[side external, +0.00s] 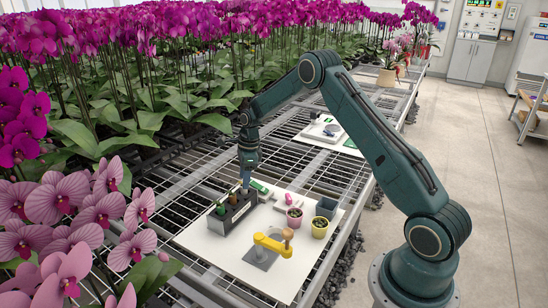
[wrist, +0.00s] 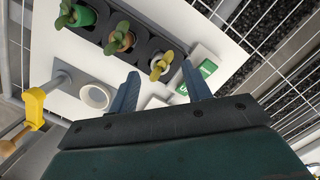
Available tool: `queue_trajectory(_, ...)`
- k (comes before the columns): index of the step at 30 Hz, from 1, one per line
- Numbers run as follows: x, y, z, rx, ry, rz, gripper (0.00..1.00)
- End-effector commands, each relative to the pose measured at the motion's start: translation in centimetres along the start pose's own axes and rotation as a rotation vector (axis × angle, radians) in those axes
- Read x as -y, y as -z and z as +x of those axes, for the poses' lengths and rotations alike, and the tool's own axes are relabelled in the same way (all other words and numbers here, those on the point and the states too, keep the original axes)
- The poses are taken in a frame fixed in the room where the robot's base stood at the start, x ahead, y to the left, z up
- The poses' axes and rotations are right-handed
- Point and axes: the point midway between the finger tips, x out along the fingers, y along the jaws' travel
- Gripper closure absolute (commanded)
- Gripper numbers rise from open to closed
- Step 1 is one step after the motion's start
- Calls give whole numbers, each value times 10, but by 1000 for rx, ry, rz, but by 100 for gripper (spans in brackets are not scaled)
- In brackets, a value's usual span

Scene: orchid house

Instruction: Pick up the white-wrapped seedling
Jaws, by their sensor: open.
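The white-wrapped seedling (wrist: 158,68) stands in the end slot of a dark holder (wrist: 140,49) in the wrist view, its green-yellow leaves on top. Beside it in the same row are a brown-wrapped seedling (wrist: 121,42) and a green-wrapped seedling (wrist: 82,16). My gripper (wrist: 161,84) is open and empty, its two blue fingers spread on either side of the white-wrapped seedling's line. I cannot tell its height over the seedling. In the side view my gripper (side external: 246,184) is at the far end of the holder (side external: 229,214) and hides the white-wrapped seedling there.
A yellow lever (side external: 272,244) with a wooden knob stands on the white board (side external: 205,245). A pink pot (side external: 294,220), a yellow pot (side external: 319,229) and a grey square pot (side external: 326,207) stand at right. A green-and-white box (wrist: 206,69) lies close to my right finger.

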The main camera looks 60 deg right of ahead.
Motion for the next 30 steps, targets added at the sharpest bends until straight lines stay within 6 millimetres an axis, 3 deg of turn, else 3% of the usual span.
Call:
queue_trajectory(7,0,1,25,-1,0,-1,52)
queue_trajectory(23,0,0,27,-1,1,-1,52)
queue_trajectory(24,0,1,27,-1,1,-1,53)
queue_trajectory(30,0,1,27,-1,1,-1,93)
